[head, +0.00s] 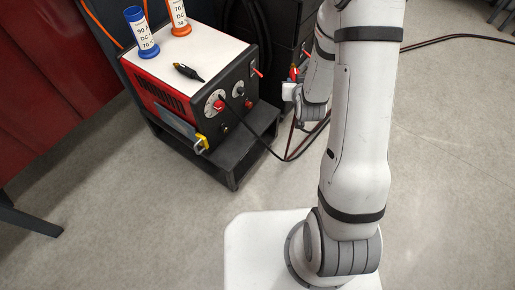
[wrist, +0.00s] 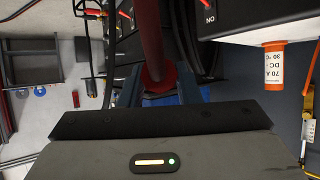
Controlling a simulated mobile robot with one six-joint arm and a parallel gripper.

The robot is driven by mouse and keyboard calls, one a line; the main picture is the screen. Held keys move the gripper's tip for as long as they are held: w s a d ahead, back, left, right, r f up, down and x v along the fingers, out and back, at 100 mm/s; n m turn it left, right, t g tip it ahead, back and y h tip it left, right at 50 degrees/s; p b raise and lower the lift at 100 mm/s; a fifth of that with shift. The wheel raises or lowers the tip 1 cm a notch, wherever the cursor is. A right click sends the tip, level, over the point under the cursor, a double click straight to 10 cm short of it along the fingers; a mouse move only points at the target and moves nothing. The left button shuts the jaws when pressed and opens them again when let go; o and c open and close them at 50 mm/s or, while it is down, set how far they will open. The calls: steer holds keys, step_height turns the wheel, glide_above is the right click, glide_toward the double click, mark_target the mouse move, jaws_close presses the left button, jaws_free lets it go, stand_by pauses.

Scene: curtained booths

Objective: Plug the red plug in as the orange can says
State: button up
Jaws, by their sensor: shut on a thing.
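The orange can (head: 181,20) stands on top of the welder-like machine (head: 205,55). Its label shows in the wrist view (wrist: 275,66) and reads 70 A, DC and 30 °C. My gripper (wrist: 158,92) is shut on the red plug (wrist: 150,40), which rises between the fingers. In the head view my gripper (head: 291,92) is right of the machine's front panel, partly hidden by my arm. A black cable leads from the panel.
A blue can (head: 141,34) and a dark connector (head: 188,72) are on the machine's top. The machine rests on a black stand (head: 232,166). Dark drawers stand behind. The floor in front is clear apart from cables.

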steer(key=s+a+f+n+g+y+b, duration=0.1)
steer(key=a+f+n+y+b, duration=0.2)
steer(key=f+b, duration=0.8)
steer(key=s+a+f+n+g+y+b, duration=0.1)
steer(key=a+f+n+g+y+b, duration=0.1)
steer(key=f+b, duration=0.9)
steer(key=s+a+f+n+g+y+b, duration=0.1)
steer(key=a+f+n+y+b, duration=0.3)
steer(key=a+f+b, duration=0.3)
step_height(320, 180, down, 7)
steer(key=n+b, duration=0.1)
steer(key=b, duration=0.3)
steer(key=shift+s+g+y, duration=0.25)
steer(key=shift+g+y, duration=0.05)
steer(key=shift+y, duration=0.1)
steer(key=shift+r, duration=0.15)
steer(key=shift+w+a, duration=0.9)
steer(key=shift+a, duration=0.25)
steer(key=shift+w+a, duration=0.9)
steer(key=shift+a, duration=0.2)
steer(key=shift+w+a+p, duration=0.35)
steer(key=shift+w+a, duration=0.7)
steer(key=shift+a, duration=0.3)
steer(key=o, duration=1.1)
steer(key=shift+p+v, duration=1.35)
steer(key=shift+v, duration=2.6)
